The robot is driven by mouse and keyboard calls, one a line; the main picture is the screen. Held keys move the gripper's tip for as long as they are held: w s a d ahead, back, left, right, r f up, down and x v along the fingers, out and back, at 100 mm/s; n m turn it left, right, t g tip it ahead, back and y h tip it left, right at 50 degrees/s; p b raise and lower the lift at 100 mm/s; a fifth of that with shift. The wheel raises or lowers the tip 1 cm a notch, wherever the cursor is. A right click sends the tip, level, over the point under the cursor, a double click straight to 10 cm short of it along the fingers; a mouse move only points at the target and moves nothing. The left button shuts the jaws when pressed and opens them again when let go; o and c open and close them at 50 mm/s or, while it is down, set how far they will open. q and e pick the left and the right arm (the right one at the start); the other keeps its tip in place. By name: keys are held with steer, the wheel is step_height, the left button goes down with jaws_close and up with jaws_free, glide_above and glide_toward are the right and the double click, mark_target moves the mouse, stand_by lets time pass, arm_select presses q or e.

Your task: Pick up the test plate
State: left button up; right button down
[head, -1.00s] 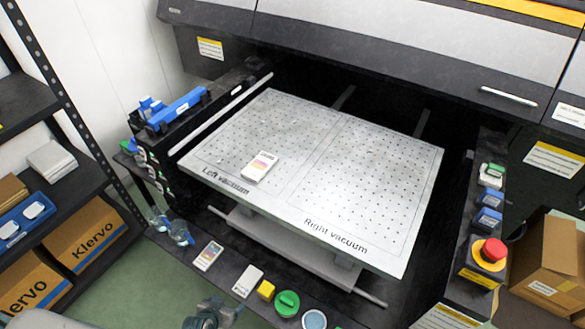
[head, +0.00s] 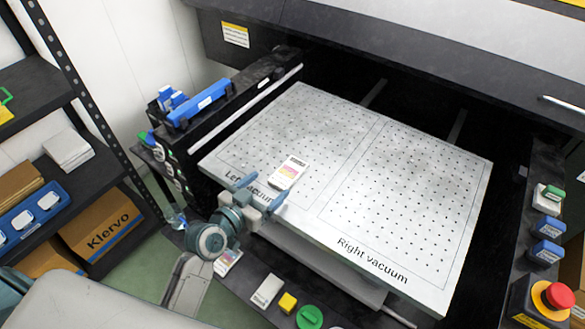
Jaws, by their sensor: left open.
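The test plate (head: 289,171) is a small white card with pink and yellow patches. It lies flat on the perforated vacuum bed (head: 395,215), near the front edge of the left half, by the "Left vacuum" label. My left gripper (head: 263,191) is open and empty at the front left edge of the bed. Its fingers point toward the plate and are just short of it, on its near left side. Whether the fingers are above the bed or level with it is hard to tell. My right gripper is out of view.
A similar card (head: 229,259) lies on the front ledge, partly hidden by my left arm. A blue-handled tool (head: 199,103) stands left; a red emergency button (head: 559,295) right.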

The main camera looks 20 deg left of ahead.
mark_target(287, 173)
arm_select(q)
steer(key=shift+w+d+r, duration=0.1)
steer(key=shift+w+d, duration=0.1)
steer(key=shift+w, duration=0.35)
steer(key=shift+w+d, duration=0.25)
steer(key=shift+w, duration=0.2)
steer(key=shift+w+d+f+p, duration=0.15)
steer(key=shift+w+f+p, duration=0.1)
steer(key=shift+w+p, duration=0.15)
steer(key=x, duration=0.1)
steer(key=p+x, duration=0.1)
steer(key=x, duration=0.2)
steer(key=shift+d+f, duration=0.2)
steer(key=shift+f, duration=0.15)
steer(key=shift+w+d+f, duration=0.1)
steer(key=shift+w+f, duration=0.1)
steer(key=shift+c, duration=0.9)
steer(key=c, duration=0.9)
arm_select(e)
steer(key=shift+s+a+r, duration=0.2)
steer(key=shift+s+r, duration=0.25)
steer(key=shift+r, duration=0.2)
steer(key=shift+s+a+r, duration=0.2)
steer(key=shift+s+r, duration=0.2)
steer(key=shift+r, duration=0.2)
arm_select(q)
steer(key=shift+r+p, duration=0.15)
steer(key=shift+p, duration=0.2)
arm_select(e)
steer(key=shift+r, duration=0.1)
